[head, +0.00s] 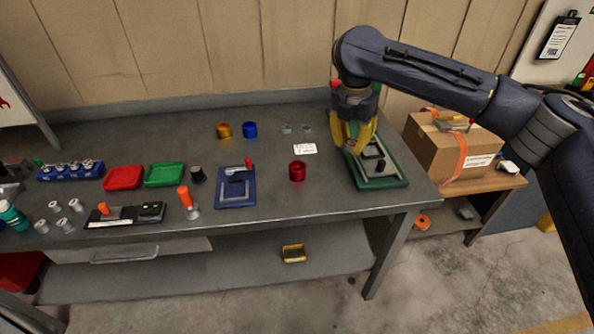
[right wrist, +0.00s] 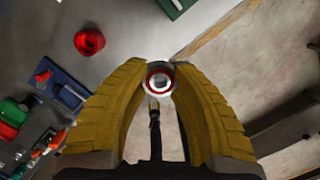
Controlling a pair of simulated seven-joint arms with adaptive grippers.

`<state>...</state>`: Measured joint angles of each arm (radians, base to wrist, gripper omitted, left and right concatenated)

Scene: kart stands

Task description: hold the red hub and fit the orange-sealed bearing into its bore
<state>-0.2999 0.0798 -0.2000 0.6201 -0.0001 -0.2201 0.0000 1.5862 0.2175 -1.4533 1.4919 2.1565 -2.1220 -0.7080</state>
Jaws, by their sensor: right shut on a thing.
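The red hub (head: 297,171) stands upright on the grey bench, right of the blue fixture. It also shows in the right wrist view (right wrist: 89,32), its open bore facing up. My right gripper (head: 354,150), with yellow fingers, is above the green fixture, to the right of the hub and apart from it. In the right wrist view its fingertips (right wrist: 159,72) are shut on a small silver bearing (right wrist: 159,67) with a reddish seal ring; whether the seal is orange or red is hard to tell. My left gripper is not in view.
The blue fixture (head: 236,197) and green fixture (head: 394,182) flank the hub. Gold (head: 223,131) and blue hubs (head: 249,130) and two small rings (head: 286,128) stand behind. A white label card (head: 304,148) lies behind the hub. A cardboard box (head: 432,152) stands at right.

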